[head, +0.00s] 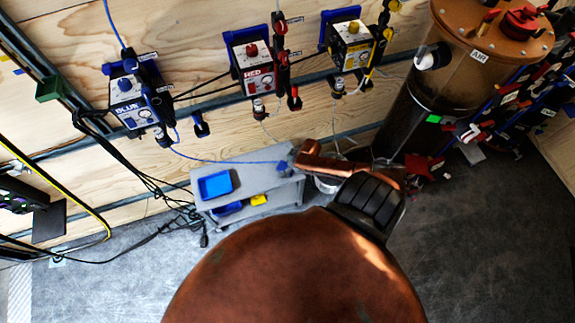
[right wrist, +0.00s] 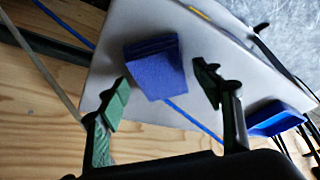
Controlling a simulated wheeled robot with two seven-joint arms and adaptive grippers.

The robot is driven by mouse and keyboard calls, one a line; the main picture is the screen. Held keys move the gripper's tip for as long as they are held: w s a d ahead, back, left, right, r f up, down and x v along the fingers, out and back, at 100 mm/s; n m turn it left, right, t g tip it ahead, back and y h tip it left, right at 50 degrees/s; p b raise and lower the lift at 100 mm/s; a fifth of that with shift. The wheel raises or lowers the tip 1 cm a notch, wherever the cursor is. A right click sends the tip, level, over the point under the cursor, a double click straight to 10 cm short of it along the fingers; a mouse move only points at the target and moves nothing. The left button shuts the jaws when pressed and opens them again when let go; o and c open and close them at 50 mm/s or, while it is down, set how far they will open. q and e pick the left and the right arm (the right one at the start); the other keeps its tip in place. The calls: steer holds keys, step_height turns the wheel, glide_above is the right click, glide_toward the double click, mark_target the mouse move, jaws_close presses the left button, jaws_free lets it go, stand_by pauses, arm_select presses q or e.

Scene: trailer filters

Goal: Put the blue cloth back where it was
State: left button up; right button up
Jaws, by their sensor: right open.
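The blue cloth (right wrist: 155,67) looks like a folded square pad over the grey cart top (right wrist: 125,35) in the right wrist view. In the head view a small blue patch, likely the cloth (head: 283,166), shows near the cart's right end. My right gripper (right wrist: 160,75) is open, its green-padded fingers on either side of the cloth in the picture. I see no finger closed on it, and cannot tell the remaining distance in depth. In the head view my copper right arm mostly hides this gripper. My left gripper is not in view.
A blue tray (head: 215,185) sits on the cart's left part; it also shows in the right wrist view (right wrist: 275,119). A blue hose (head: 225,161) runs from the wall to the cart. A large clear cylinder (head: 415,110) stands at right. Black cables hang at left.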

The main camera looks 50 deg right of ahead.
steer(key=a+p+v, duration=0.1)
steer(key=p+v, duration=0.3)
steer(key=v, duration=0.8)
steer(key=shift+m+h, duration=0.4)
steer(key=shift+m, duration=0.1)
steer(key=s+d+f, duration=0.1)
steer(key=f, duration=0.1)
steer(key=s+d+f, duration=0.1)
steer(key=f, duration=0.1)
steer(key=s+d+f, duration=0.1)
steer(key=f, duration=0.1)
steer(key=shift+s+d+f, duration=0.1)
steer(key=shift+s+f, duration=0.05)
steer(key=shift+s, duration=0.1)
steer(key=s+a+f+g+h, duration=0.1)
steer(key=s+f, duration=0.8)
steer(key=f, duration=0.2)
steer(key=s+a+f+g, duration=0.1)
steer(key=s+a+f, duration=0.5)
steer(key=s+a, duration=0.3)
steer(key=s+a+f+g, duration=0.2)
steer(key=s+a+f, duration=0.5)
steer(key=s+a, duration=0.3)
steer(key=s, duration=0.3)
steer(key=shift+f+y, duration=0.2)
steer(key=shift+y, duration=0.2)
